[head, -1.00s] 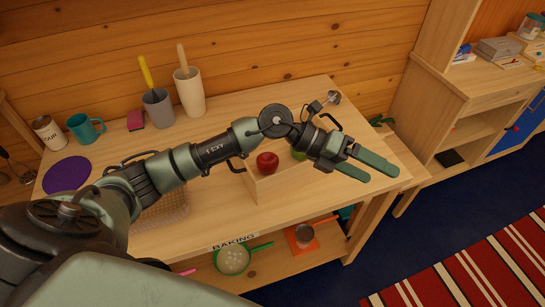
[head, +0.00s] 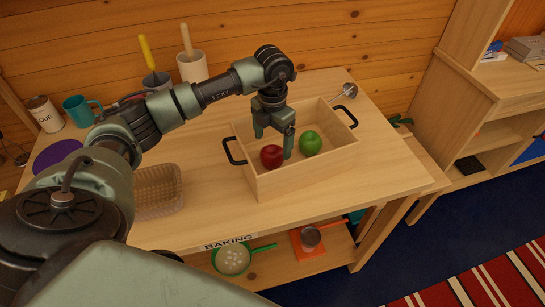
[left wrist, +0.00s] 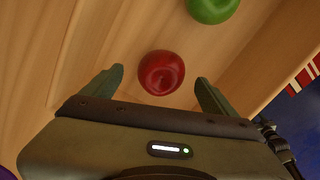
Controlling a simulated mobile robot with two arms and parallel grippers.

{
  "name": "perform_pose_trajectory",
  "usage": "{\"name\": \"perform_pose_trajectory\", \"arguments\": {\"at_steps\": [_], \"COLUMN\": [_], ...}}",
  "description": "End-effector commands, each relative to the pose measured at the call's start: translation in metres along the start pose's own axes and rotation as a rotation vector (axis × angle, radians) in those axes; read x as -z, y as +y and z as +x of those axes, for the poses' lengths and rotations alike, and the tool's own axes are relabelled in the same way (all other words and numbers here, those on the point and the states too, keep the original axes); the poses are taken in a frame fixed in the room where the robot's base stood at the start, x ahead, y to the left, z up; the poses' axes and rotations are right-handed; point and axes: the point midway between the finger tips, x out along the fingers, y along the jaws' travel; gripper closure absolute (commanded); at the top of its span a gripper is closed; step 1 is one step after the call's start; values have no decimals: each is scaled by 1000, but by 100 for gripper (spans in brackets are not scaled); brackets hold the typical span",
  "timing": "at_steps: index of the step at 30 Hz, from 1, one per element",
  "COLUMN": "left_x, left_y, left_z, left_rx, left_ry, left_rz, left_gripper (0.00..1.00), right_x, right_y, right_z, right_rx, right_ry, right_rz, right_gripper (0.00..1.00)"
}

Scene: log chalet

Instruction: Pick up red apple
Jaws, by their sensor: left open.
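The red apple (head: 271,156) sits in a wooden crate (head: 290,183) with black handles on the table. My left gripper (head: 274,146) points down into the crate at the apple, open and holding nothing. In the left wrist view the red apple (left wrist: 161,72) lies just ahead of and between the two open fingertips (left wrist: 160,78). A green apple (head: 310,143) is in the same crate, to the right of the red one. It also shows at the top of the left wrist view (left wrist: 213,8). My right gripper is not in view.
A woven basket (head: 158,192) stands left of the crate. A teal mug (head: 80,110), a grey cup (head: 158,85) and a white container (head: 192,67) stand along the back. A metal utensil (head: 348,91) is behind the crate. The table front right of the basket is clear.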

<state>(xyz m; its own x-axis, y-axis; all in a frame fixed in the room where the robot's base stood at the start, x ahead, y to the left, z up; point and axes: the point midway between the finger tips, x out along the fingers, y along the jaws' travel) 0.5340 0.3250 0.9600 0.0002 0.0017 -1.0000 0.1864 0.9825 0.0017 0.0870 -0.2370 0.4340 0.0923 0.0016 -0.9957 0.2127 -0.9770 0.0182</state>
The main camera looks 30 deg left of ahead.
Motion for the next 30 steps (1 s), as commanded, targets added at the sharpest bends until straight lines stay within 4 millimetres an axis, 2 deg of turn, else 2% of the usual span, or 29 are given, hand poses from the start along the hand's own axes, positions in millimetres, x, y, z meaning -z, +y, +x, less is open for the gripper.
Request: {"name": "perform_pose_trajectory", "arguments": {"at_steps": [7, 12, 20, 27, 28, 30], "left_x": [8, 6, 5, 5, 5, 5], "left_y": [-2, -1, -2, -1, -1, -1], "left_z": [31, 51, 55, 54, 54, 54], "left_rx": [2, 1, 1, 1, 1, 1], "left_ry": [6, 0, -1, -1, -1, -2], "left_rz": [1, 1, 1, 1, 1, 1], "left_gripper": [12, 12, 12, 79, 85, 86], "right_x": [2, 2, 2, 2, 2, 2], "right_y": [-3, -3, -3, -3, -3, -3], "right_z": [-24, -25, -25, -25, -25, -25], "right_rx": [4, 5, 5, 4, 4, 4], "right_ry": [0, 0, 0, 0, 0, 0], "right_rz": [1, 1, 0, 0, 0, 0], "right_gripper": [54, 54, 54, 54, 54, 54]}}
